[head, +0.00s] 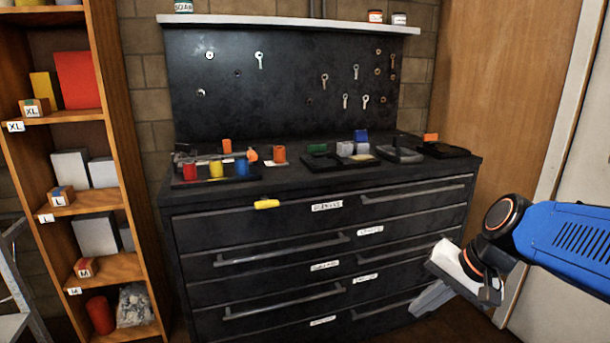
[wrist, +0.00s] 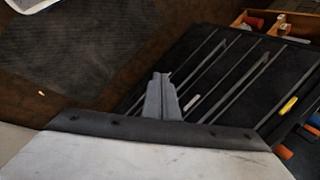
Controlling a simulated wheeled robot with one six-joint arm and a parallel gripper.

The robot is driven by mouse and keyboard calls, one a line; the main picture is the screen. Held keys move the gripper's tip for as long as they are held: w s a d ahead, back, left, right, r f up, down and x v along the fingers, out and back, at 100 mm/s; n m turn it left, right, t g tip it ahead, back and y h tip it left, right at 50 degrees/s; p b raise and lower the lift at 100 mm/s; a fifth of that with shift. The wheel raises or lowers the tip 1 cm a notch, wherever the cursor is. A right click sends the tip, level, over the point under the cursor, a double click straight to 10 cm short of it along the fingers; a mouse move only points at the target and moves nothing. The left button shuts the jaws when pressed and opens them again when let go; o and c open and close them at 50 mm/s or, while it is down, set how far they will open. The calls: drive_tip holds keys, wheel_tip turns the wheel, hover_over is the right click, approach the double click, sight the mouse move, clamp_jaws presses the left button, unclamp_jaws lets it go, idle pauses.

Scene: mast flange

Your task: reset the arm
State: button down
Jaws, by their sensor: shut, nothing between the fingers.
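My arm reaches in from the right edge of the head view, with a blue link and a dark wrist. My gripper (head: 424,303) points down and to the left, low in front of the right side of the black drawer cabinet (head: 330,228). In the wrist view, my gripper (wrist: 160,80) has its two grey fingers together with nothing between them. No object is held. The cabinet drawers (wrist: 225,75) show beyond the fingers, tilted in that view. The gripper looks apart from the cabinet, though the exact gap is hard to tell.
Coloured parts and black trays (head: 330,162) stand on the cabinet top. A wooden shelf (head: 143,250) with boxes stands left, beside a ladder (head: 18,290). A pegboard (head: 290,85) hangs behind. Dark floor (wrist: 110,75) is open in the wrist view.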

drive_tip(key=s+d+f+n+t+h, duration=0.1)
drive_tip(key=s+d+n+h, duration=0.3)
drive_tip(key=s, duration=0.6)
drive_tip(key=shift+d+f+n, duration=0.5)
drive_tip(key=shift+d+n, duration=0.05)
drive_tip(key=shift+n, duration=0.55)
